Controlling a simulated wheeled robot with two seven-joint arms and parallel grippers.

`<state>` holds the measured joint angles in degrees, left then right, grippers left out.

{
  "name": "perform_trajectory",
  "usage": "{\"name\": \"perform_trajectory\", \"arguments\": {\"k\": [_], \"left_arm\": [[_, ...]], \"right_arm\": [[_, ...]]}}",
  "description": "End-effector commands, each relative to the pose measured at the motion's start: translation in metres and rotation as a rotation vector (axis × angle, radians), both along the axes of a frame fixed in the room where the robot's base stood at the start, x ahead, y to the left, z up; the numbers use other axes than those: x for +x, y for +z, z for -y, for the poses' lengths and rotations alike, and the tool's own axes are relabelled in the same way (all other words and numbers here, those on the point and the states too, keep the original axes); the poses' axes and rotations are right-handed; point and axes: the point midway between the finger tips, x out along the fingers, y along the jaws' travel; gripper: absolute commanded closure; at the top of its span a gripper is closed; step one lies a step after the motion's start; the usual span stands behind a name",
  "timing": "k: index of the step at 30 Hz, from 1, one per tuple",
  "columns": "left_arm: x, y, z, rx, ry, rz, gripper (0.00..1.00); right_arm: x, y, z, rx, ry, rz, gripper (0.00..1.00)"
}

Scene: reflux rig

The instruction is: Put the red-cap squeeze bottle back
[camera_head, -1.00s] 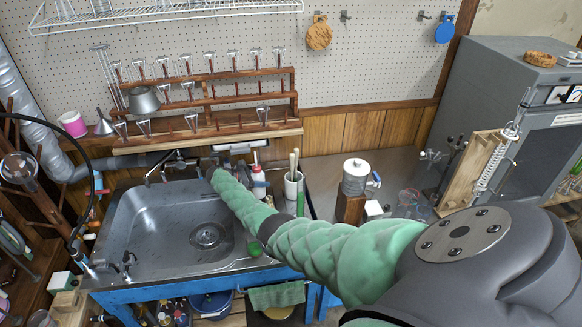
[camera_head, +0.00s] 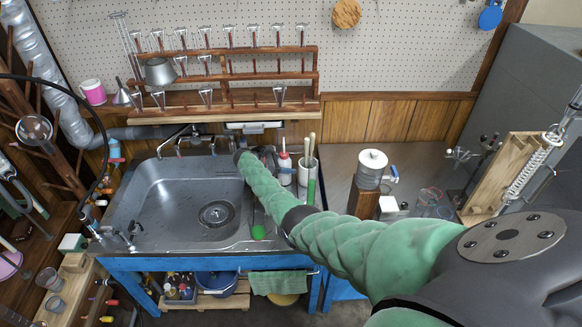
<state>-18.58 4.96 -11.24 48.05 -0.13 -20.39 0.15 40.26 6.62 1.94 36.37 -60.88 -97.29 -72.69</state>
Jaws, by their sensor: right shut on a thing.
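My right arm, in a green sleeve, reaches in from the lower right and ends at the sink's back right corner. My right gripper (camera_head: 266,155) is a small dark shape just left of the bottle, partly hidden by my sleeve. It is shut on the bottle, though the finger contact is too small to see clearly. My left gripper is out of view.
The steel sink (camera_head: 165,215) lies left of my arm, its basin empty. A green-headed brush (camera_head: 258,232) lies at its right edge. A wooden glass rack (camera_head: 215,110) stands behind. A white-lidded jar (camera_head: 372,168) on a wooden block and clear beakers (camera_head: 430,203) are to the right.

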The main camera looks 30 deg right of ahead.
Motion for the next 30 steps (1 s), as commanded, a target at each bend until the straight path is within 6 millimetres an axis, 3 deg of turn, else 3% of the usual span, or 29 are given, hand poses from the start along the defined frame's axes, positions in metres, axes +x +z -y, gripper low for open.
{"name": "perform_trajectory", "arguments": {"k": [15, 16, 18, 19, 30], "left_arm": [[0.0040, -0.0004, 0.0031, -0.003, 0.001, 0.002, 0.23], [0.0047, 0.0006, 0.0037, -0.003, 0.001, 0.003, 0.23], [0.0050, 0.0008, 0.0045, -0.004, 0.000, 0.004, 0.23], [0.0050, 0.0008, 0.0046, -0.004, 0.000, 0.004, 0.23], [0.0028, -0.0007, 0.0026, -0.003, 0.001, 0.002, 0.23]], "right_arm": [[0.0002, -0.0034, -0.0017, 0.000, 0.000, 0.001, 0.57], [0.0000, -0.0032, -0.0019, 0.001, 0.000, 0.000, 0.41], [0.0000, -0.0031, -0.0018, 0.001, 0.000, 0.000, 0.27], [0.0000, -0.0031, -0.0018, 0.001, 0.000, 0.000, 0.25], [0.0008, -0.0010, -0.0037, 0.000, 0.001, 0.002, 0.25]]}}
